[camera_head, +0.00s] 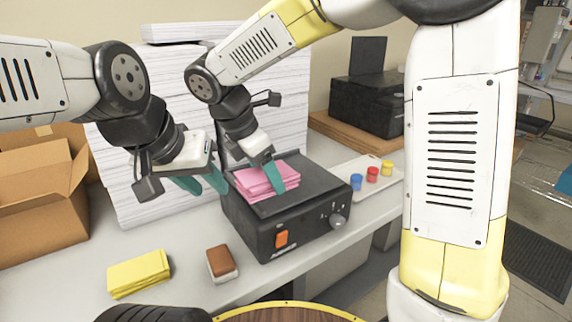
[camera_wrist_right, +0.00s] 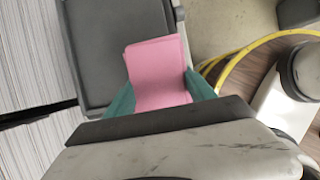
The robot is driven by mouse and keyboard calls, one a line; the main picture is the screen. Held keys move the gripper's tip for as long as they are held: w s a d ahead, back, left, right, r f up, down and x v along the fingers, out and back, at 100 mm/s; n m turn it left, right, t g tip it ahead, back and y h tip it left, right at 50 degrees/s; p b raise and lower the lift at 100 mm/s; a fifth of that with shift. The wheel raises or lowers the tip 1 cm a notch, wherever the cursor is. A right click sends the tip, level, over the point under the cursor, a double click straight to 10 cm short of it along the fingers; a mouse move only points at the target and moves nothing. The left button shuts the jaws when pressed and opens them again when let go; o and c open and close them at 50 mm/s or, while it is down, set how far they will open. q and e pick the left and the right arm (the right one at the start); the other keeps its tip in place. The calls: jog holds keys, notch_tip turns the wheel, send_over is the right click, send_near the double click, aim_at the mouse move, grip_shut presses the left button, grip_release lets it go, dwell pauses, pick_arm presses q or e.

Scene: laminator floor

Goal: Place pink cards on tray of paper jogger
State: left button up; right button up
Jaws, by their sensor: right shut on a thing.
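The pink cards (camera_head: 262,181) lie as a small stack on the dark tray (camera_head: 315,181) of the paper jogger (camera_head: 290,228), towards its left part in the head view. My right gripper (camera_head: 262,180) is at the cards, its teal fingers on either side of the stack. In the right wrist view the pink cards (camera_wrist_right: 158,73) sit between the teal fingers of my right gripper (camera_wrist_right: 160,98), over the grey tray (camera_wrist_right: 115,35). My left gripper (camera_head: 200,185) is open and empty, in the air left of the jogger.
Tall stacks of white paper (camera_head: 150,190) stand behind. A tray with small coloured pots (camera_head: 372,175) is right of the jogger. A cardboard box (camera_head: 40,200) stands at left.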

jog(key=w+d, duration=0.1)
jog(key=w, duration=0.2)
jog(key=w+d, duration=0.1)
jog(key=w, duration=0.3)
jog(key=w+d+f, duration=0.1)
jog(key=w+d, duration=0.1)
jog(key=w, duration=0.2)
jog(key=shift+w, duration=0.1)
jog(key=shift+a+x, duration=0.2)
jog(key=shift+x, duration=0.7)
jog(key=shift+a+x, duration=0.2)
jog(key=shift+x, duration=0.65)
jog(key=shift+f, duration=0.25)
jog(key=o, duration=1.7)
jog(key=shift+c, duration=0.2)
